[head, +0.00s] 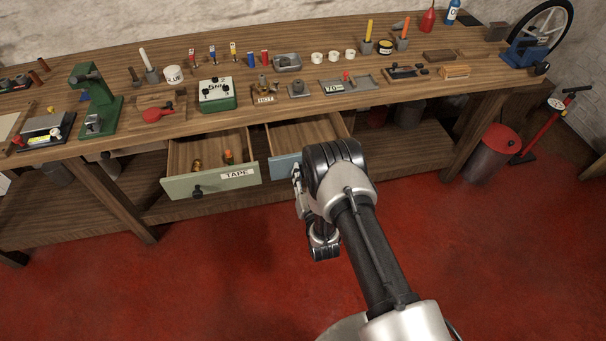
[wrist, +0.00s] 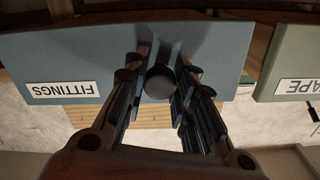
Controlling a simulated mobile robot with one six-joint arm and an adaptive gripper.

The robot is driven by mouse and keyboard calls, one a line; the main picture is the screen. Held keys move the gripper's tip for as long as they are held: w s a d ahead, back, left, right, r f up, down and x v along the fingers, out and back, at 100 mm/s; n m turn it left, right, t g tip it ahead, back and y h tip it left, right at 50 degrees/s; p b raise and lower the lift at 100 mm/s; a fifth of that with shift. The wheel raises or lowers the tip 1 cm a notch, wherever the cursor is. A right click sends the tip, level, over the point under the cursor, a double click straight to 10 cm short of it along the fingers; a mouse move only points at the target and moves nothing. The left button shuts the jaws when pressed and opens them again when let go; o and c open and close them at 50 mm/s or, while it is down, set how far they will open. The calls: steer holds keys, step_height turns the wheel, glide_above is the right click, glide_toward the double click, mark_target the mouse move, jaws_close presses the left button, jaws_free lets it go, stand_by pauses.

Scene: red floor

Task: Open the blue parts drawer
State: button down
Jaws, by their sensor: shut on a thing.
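The blue parts drawer (head: 283,168) is pulled out of the workbench, its wooden inside showing in the head view. Its blue front (wrist: 80,62) fills much of the wrist view and carries a FITTINGS label (wrist: 63,89). My gripper (wrist: 161,76) is shut on the drawer's round dark knob (wrist: 159,85), one finger on each side. In the head view my arm hides the knob, the right part of the drawer front and most of the gripper.
The green-fronted TAPE drawer (head: 212,182) also stands open, just left of the blue one, with small parts inside. Many tools and parts lie on the workbench top (head: 370,108). A red-lidded bin (head: 490,155) stands at the right. The red floor (head: 230,270) in front is clear.

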steer(key=c, duration=1.3)
jaws_free()
steer(key=v, duration=0.7)
steer(key=shift+s, duration=0.25)
steer(key=shift+r, duration=0.1)
